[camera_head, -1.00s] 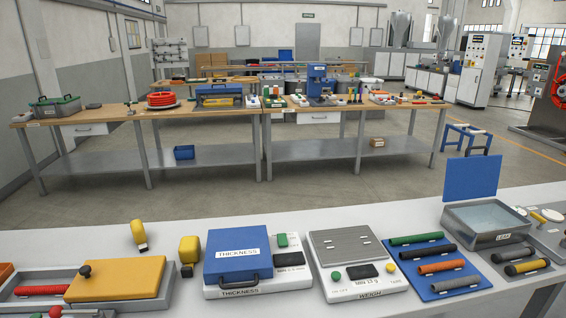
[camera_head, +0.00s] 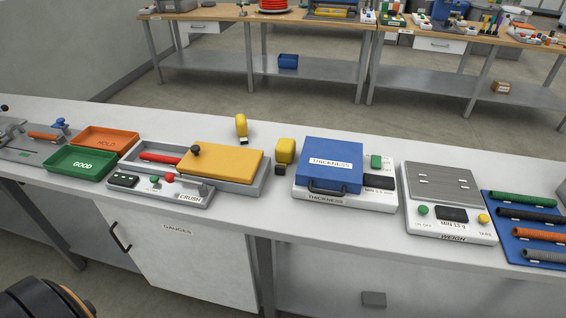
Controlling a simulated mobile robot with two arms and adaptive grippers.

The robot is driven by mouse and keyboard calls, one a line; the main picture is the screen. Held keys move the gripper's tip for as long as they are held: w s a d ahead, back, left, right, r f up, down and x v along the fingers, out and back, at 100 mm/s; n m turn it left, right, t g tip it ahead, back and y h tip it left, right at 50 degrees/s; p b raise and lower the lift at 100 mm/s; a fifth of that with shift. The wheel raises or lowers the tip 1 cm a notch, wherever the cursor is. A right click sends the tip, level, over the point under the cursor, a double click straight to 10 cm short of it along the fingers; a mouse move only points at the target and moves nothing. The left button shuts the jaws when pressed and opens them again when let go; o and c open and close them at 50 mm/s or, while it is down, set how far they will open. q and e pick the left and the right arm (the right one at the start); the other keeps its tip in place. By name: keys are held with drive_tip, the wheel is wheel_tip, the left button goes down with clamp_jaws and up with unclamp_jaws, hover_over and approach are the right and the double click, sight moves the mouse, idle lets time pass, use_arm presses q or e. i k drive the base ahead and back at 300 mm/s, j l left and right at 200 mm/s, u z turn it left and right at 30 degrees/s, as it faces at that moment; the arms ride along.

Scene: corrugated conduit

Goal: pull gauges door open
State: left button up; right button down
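The gauges door (camera_head: 190,258) is a white cabinet front under the bench at the lower left, with a "GAUGES" label near its top. It looks closed. Its black bar handle (camera_head: 119,237) is on the left side of the door. Neither of my grippers shows. A dark rounded part of mine with an orange ring is at the bottom left corner, below and left of the handle.
The white bench top (camera_head: 275,204) above carries a yellow-lidded crush device (camera_head: 222,162), a blue thickness device (camera_head: 330,165), a weighing scale (camera_head: 442,186), a green GOOD tray (camera_head: 79,164) and an orange HOLD tray (camera_head: 107,139). Open space shows beneath the bench right of the cabinet.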

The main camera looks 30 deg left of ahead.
sight(208, 264)
drive_tip(key=u, duration=1.8)
